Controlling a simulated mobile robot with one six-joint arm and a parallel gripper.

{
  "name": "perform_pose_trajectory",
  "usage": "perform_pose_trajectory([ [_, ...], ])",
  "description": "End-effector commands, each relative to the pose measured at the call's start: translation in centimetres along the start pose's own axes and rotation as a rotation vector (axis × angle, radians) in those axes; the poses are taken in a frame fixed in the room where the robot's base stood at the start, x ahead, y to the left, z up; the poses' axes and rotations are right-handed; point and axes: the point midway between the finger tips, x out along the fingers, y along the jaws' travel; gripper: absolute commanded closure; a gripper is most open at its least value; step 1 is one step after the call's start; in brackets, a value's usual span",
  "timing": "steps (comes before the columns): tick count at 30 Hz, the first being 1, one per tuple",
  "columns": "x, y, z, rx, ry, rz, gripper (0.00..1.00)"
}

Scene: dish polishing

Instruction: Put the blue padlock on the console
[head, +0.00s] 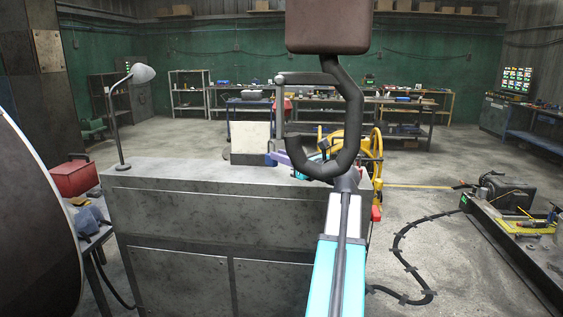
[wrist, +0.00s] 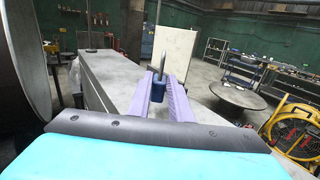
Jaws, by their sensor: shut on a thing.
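The blue padlock (wrist: 158,87) is between the tips of my gripper's two purple fingers in the wrist view. My gripper (wrist: 163,92) is shut on it. The padlock's dark shackle points up. The grey metal console (wrist: 113,82) stretches away on the left of the gripper in that view. In the head view, the console (head: 200,179) stands ahead with a bare top. There my gripper (head: 275,158) shows beside my arm at the console's far right edge. My arm partly hides it. I cannot tell its exact height above the top.
A desk lamp (head: 121,110) stands on the console's left end. A pale board (head: 250,137) stands behind the console. A yellow fan (head: 370,155) is at the right, with a black cable (head: 400,253) on the floor. A red box (head: 73,178) sits at the left.

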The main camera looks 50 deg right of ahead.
Motion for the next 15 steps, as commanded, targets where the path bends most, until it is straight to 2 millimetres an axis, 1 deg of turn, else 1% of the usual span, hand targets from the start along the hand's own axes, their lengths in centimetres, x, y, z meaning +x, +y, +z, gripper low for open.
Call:
perform_pose_trajectory([
  [1, 0.7, -0.6, 0.1, 0.001, 0.0, 0.001, 1.0],
  [6, 1.9, -1.5, -0.1, 0.0, -0.001, 0.002, 1.0],
  [15, 2.1, -1.7, -0.2, 0.0, -0.001, 0.001, 1.0],
])
